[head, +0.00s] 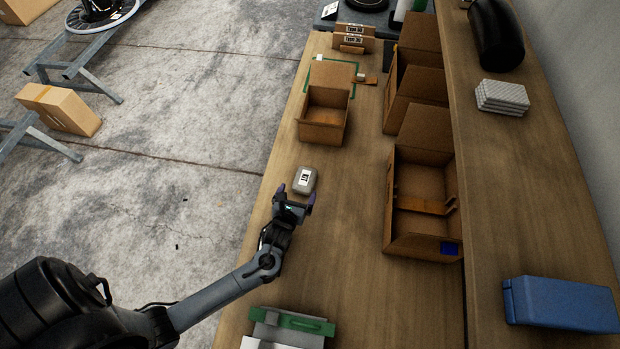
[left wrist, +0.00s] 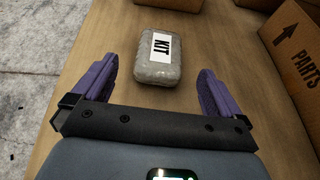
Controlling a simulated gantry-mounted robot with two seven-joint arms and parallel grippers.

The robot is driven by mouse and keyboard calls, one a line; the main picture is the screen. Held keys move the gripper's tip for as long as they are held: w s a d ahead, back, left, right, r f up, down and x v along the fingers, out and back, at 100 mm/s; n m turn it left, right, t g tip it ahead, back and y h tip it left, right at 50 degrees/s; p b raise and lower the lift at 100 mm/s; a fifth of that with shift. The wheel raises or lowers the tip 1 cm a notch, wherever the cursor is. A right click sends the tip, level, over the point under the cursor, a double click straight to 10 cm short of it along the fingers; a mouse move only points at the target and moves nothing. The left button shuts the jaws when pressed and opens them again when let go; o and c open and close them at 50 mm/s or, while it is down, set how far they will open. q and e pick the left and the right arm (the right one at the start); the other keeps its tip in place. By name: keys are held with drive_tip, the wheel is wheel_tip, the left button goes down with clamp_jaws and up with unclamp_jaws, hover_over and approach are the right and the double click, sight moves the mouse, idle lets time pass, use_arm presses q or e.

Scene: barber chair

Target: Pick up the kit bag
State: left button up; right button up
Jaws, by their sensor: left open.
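The kit bag (head: 305,179) is a small grey pouch with a white label, lying on the wooden table near its left edge. In the left wrist view the kit bag (left wrist: 158,58) lies just beyond the fingertips, and its label reads "KIT". My left gripper (head: 294,198) is open and empty, right in front of the bag on its near side. In the left wrist view the purple fingers of my left gripper (left wrist: 158,88) are spread wider than the bag. The bag is not clearly between them. My right gripper is not in view.
An open cardboard box (head: 323,125) stands beyond the bag. More open boxes (head: 425,222) stand along the right. A blue case (head: 560,304) is on the raised shelf at right. A green and white item (head: 290,322) lies at the near edge. The table right of the bag is clear.

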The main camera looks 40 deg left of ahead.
sight(305, 177)
use_arm(q)
drive_tip(key=shift+x, duration=1.1)
drive_tip(key=shift+w+a+f+b, duration=0.15)
drive_tip(key=shift+w+f+b, duration=0.05)
drive_tip(key=shift+w+b, duration=0.15)
drive_tip(key=shift+b+x, duration=0.75)
drive_tip(key=shift+x, duration=1.85)
drive_tip(key=shift+w+r, duration=0.1)
drive_tip(key=shift+r, duration=0.05)
drive_tip(key=c, duration=1)
